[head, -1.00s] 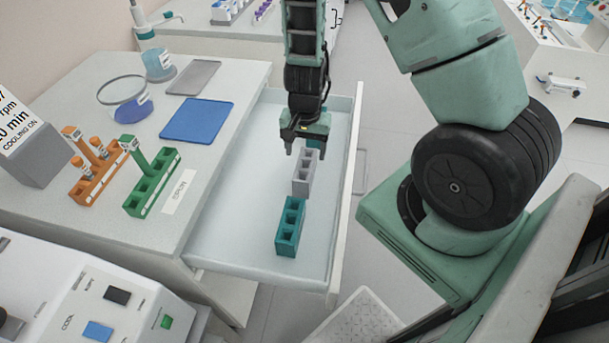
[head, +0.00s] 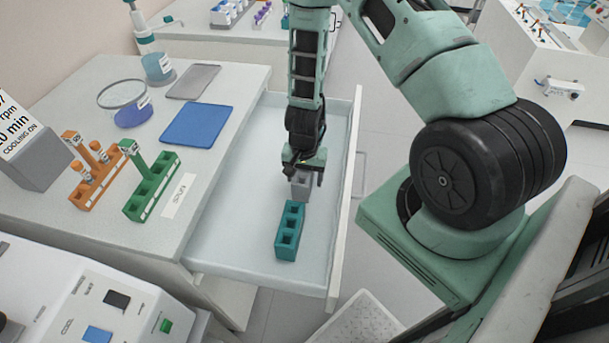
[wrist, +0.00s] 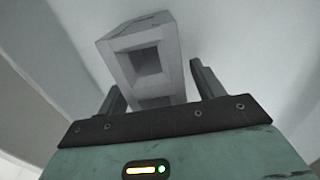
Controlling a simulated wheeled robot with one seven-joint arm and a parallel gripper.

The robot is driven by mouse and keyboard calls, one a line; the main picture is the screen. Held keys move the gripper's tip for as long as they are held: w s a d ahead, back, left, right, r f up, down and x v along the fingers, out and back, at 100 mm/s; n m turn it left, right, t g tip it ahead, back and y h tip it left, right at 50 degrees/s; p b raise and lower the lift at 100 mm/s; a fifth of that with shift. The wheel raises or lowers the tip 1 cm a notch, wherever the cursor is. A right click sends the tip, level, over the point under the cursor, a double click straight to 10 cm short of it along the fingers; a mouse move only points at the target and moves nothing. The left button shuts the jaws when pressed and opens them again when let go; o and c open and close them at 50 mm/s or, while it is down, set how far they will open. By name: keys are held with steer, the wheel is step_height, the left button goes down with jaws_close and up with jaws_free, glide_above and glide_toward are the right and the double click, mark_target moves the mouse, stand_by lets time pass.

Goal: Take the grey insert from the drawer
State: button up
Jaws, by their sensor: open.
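The grey insert (head: 301,186) is a small block with square wells, lying in the open drawer (head: 225,245). In the head view my gripper (head: 303,170) is low over it and hides most of it. In the wrist view the grey insert (wrist: 148,58) stands between the two dark fingers of my gripper (wrist: 155,88), with a gap visible on the right side. The fingers are open. Whether the left finger touches the insert is hard to tell. The lower end of the insert is hidden behind the gripper body.
A teal insert (head: 290,231) lies in the drawer just in front of the grey one. The drawer's front wall (head: 345,205) stands close on the right. The worktop on the left holds a green rack (head: 152,186), an orange rack (head: 97,180) and a blue mat (head: 197,124).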

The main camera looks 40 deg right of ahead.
steer(key=shift+c, duration=0.4)
steer(key=c, duration=1)
steer(key=shift+o, duration=0.2)
steer(key=shift+r, duration=0.1)
step_height(320, 180, up, 10)
steer(key=shift+p, duration=0.3)
step_height(320, 180, up, 5)
steer(key=p, duration=0.4)
